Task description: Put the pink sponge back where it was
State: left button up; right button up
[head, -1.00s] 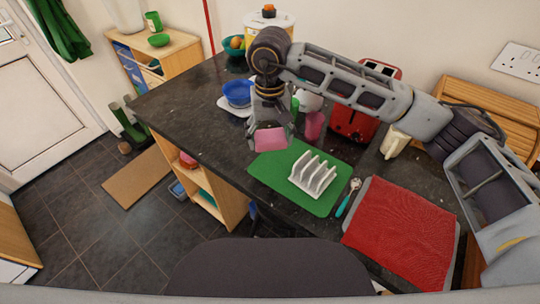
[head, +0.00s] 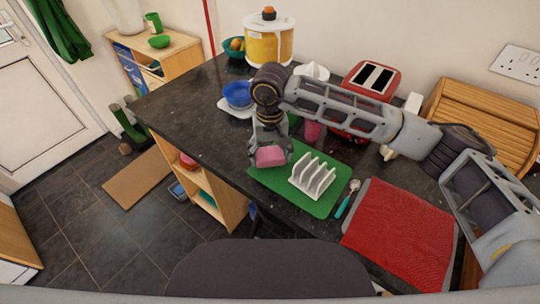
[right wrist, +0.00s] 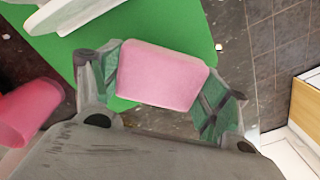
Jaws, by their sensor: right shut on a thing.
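The pink sponge (head: 270,156) is held between the fingers of my right gripper (head: 270,152), over the left end of the green mat (head: 318,207). In the right wrist view the sponge (right wrist: 162,75) is gripped from both sides by the fingertips (right wrist: 162,85), with the green mat (right wrist: 60,55) beyond it. I cannot tell whether the sponge touches the mat. My left gripper does not show.
A white toast rack (head: 313,176) stands on the mat, right of the sponge. A pink cup (head: 313,131) stands behind. A spoon (head: 347,198) and a red cloth (head: 403,232) lie to the right. A blue bowl (head: 238,95) and a red toaster (head: 371,85) are farther back.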

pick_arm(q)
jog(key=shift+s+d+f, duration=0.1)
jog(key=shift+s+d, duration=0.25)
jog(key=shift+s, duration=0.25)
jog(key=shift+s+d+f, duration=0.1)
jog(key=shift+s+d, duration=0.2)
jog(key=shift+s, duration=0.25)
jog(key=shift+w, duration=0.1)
